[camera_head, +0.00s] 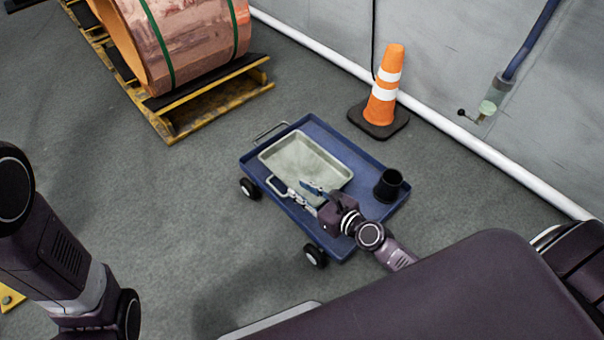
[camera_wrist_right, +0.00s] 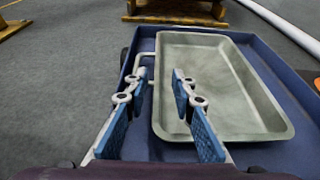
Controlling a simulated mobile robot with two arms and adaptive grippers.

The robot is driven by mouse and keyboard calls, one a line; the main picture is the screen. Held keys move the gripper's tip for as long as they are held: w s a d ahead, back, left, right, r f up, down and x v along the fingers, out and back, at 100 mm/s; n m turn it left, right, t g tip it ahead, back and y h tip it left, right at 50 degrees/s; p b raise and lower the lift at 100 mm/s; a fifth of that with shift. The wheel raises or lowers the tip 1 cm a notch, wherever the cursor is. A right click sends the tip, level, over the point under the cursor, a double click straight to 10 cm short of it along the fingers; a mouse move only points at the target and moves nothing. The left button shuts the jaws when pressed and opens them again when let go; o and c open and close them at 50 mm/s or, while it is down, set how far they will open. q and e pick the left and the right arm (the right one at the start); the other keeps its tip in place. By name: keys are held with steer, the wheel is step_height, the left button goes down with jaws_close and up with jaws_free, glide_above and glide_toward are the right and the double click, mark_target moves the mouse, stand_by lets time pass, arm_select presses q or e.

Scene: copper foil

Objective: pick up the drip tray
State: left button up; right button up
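The drip tray (camera_head: 311,163) is a shallow grey-green rectangular pan lying on a blue cart (camera_head: 335,131). It also shows in the right wrist view (camera_wrist_right: 215,85), on the cart's blue deck. My right gripper (camera_head: 305,188) is over the tray's near end in the head view. In the right wrist view the right gripper (camera_wrist_right: 158,85) is open, its blue-padded fingers apart. One finger is beside the tray's left rim and the other overlaps the tray's inside in the picture. I cannot tell whether they touch it. My left arm shows at the left; its gripper is out of view.
A black cup (camera_head: 390,186) stands on the cart's right corner. An orange-and-white cone (camera_head: 383,90) stands behind the cart near the wall. A copper coil (camera_head: 185,45) rests on a yellow pallet (camera_head: 215,105) at the upper left. Floor left of the cart is clear.

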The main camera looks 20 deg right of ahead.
mark_target(299, 172)
steer(key=b+x, duration=0.2)
steer(key=x, duration=0.4)
steer(key=shift+w+a+f, duration=0.1)
steer(key=shift+w+f, duration=0.05)
steer(key=shift+w, duration=0.1)
jaws_close()
